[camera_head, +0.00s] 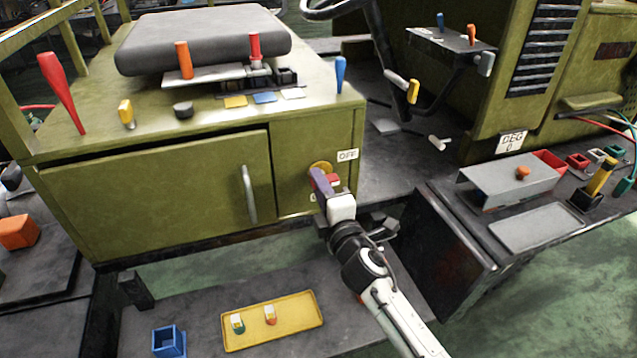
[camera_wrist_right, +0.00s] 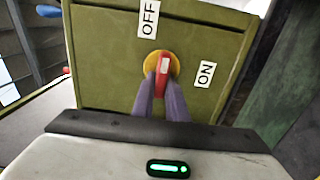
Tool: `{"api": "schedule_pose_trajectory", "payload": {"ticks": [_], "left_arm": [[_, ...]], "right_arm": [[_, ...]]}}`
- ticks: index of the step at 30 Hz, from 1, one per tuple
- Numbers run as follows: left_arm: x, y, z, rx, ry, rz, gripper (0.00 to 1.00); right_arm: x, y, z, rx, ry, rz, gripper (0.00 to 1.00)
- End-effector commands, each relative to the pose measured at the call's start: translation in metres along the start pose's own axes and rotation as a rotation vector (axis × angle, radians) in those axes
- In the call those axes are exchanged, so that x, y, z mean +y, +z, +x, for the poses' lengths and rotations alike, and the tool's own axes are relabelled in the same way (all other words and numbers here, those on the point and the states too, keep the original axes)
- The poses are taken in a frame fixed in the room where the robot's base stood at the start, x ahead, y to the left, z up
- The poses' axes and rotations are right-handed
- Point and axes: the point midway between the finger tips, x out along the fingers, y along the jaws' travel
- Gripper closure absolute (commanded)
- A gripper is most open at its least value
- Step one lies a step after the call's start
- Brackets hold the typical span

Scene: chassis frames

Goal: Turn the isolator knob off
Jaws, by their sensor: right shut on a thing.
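The isolator knob is a red handle with a white mark on a yellow disc, on the olive cabinet's front. In the wrist view the knob (camera_wrist_right: 162,76) has its marked end toward the top of the picture. The OFF label (camera_wrist_right: 149,18) is above the disc and the ON label (camera_wrist_right: 205,74) is to its right. My right gripper (camera_wrist_right: 161,86) is shut on the knob, one purple finger on each side. In the head view my right gripper (camera_head: 322,183) covers much of the yellow disc (camera_head: 320,167); the OFF label (camera_head: 347,155) shows above right. My left gripper is not in view.
The cabinet door with its handle (camera_head: 249,194) is left of the knob. Several coloured levers and a grey seat (camera_head: 205,38) are on top. A yellow tray (camera_head: 273,337) and blue box (camera_head: 169,341) are on the low shelf below. A dark bench (camera_head: 465,225) stands at right.

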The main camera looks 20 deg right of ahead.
Motion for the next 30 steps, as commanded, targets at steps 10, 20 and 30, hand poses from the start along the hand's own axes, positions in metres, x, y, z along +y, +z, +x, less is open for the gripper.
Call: {"api": "schedule_pose_trajectory", "payload": {"ticks": [10, 20, 30], "left_arm": [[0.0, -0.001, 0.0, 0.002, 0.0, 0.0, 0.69], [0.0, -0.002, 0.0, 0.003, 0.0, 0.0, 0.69], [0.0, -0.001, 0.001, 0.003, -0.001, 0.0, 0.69]], "right_arm": [[-0.001, 0.001, 0.0, -0.002, -0.002, -0.005, 0.69], [-0.001, 0.0, -0.01, -0.001, -0.001, -0.002, 0.69], [-0.003, 0.001, -0.075, -0.001, -0.004, -0.002, 0.69]]}}
